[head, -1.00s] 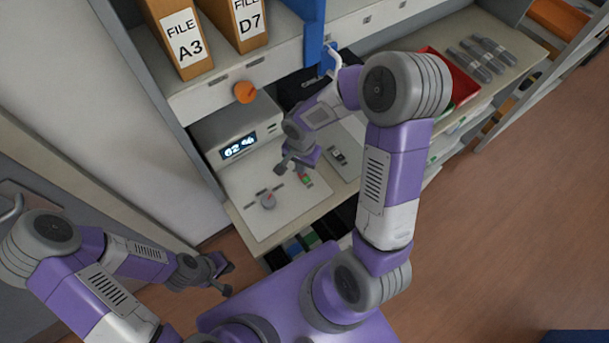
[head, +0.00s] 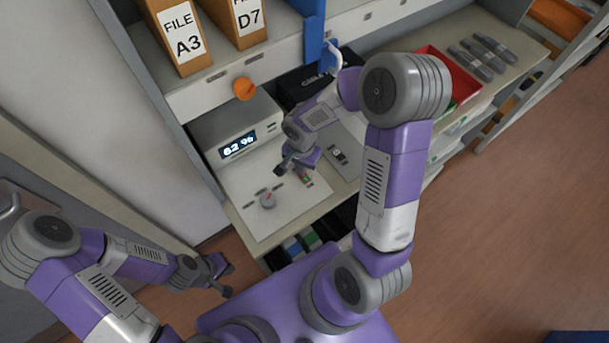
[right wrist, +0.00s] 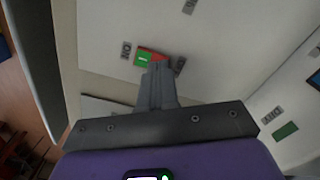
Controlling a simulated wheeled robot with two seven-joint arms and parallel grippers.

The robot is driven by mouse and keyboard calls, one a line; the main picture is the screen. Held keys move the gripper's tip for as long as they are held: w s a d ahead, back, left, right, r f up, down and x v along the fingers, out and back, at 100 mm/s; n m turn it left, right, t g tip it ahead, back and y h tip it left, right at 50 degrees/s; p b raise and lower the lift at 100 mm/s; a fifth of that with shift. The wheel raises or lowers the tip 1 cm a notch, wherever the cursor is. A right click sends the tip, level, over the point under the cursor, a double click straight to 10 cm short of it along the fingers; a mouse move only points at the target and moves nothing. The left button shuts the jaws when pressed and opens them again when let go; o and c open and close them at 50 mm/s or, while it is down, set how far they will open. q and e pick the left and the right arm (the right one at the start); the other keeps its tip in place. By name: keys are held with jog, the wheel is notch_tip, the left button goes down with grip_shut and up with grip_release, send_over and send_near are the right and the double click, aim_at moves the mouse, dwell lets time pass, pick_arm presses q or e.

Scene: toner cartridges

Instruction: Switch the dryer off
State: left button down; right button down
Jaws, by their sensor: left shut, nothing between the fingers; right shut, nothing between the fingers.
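The dryer is a light grey box (head: 236,128) with a lit percent display (head: 238,146), standing behind a pale panel (head: 250,215). On the panel, a small green-and-red rocker switch (right wrist: 146,57) lies between two labels; the one by the green half reads ON. In the head view the switch (head: 308,178) is partly covered by my gripper. My right gripper (right wrist: 158,66) is shut and empty, its fingertips right at the switch, overlapping its lower edge; contact cannot be told. My left gripper (head: 224,277) is shut and empty, low at the left, away from the panel.
An orange knob (head: 244,90) is on the shelf front above. A grey plate (head: 346,160) lies right of the panel, and a red tray (head: 446,66) further right.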

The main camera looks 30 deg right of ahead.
jog(key=shift+f+b, duration=0.5)
jog(key=shift+r, duration=0.2)
jog(key=shift+r+p, duration=0.55)
jog(key=shift+r, duration=0.05)
jog(key=shift+r+p, duration=1.8)
jog(key=shift+r, duration=1)
